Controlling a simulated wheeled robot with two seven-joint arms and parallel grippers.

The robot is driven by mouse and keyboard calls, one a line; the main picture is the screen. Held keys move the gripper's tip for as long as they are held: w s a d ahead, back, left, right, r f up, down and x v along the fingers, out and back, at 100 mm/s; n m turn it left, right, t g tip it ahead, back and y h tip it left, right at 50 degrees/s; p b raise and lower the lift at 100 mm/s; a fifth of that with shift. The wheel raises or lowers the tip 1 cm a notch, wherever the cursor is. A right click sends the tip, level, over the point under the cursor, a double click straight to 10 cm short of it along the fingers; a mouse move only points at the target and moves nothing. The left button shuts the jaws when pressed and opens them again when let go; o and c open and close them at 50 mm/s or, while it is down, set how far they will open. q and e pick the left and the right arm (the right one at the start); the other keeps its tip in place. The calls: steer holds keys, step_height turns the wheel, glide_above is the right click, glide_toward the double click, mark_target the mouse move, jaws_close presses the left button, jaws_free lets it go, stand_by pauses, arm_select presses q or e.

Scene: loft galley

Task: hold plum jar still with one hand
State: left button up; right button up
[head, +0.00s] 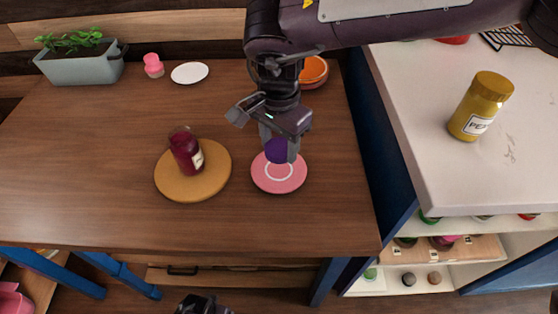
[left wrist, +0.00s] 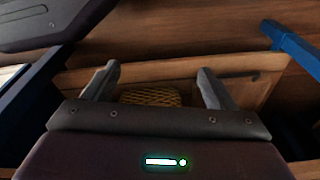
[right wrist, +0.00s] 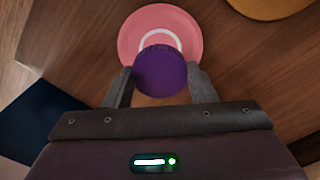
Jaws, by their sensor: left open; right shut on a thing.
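The plum jar (head: 186,152), dark red with a pale label, stands upright on a round wooden board (head: 208,183). It appears to have no lid on. No gripper touches it. My right gripper (head: 280,138) is shut on a round purple lid (head: 276,152), over the pink plate with a white ring (head: 279,184). The lid also shows between the fingers in the right wrist view (right wrist: 160,72); I cannot tell whether it touches the plate. My left gripper (left wrist: 157,82) is open and empty, below the tabletop, in front of a drawer.
A planter (head: 82,66), a pink object (head: 153,66), a white plate (head: 190,73) and an orange bowl (head: 314,71) stand at the back. A yellow jar (head: 480,106) stands on the white counter at right. The table's left side is clear.

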mark_target(279, 149)
step_height(279, 149, down, 5)
steer(key=shift+r, duration=0.15)
steer(key=shift+w+f, duration=0.1)
steer(key=shift+f, duration=0.25)
arm_select(q)
steer(key=shift+w+d+r, duration=0.25)
steer(key=shift+w+r, duration=0.15)
steer(key=shift+r, duration=0.25)
arm_select(e)
steer(key=shift+f, duration=0.1)
steer(key=o, duration=1.1)
arm_select(q)
steer(key=shift+s, duration=0.1)
arm_select(e)
steer(key=shift+r, duration=0.5)
arm_select(q)
steer(key=s+f, duration=0.1)
steer(key=s+a+f+p, duration=0.1)
steer(key=f, duration=0.1)
steer(key=shift+a+f, duration=0.15)
arm_select(e)
step_height(279, 149, up, 11)
steer(key=shift+r, duration=0.2)
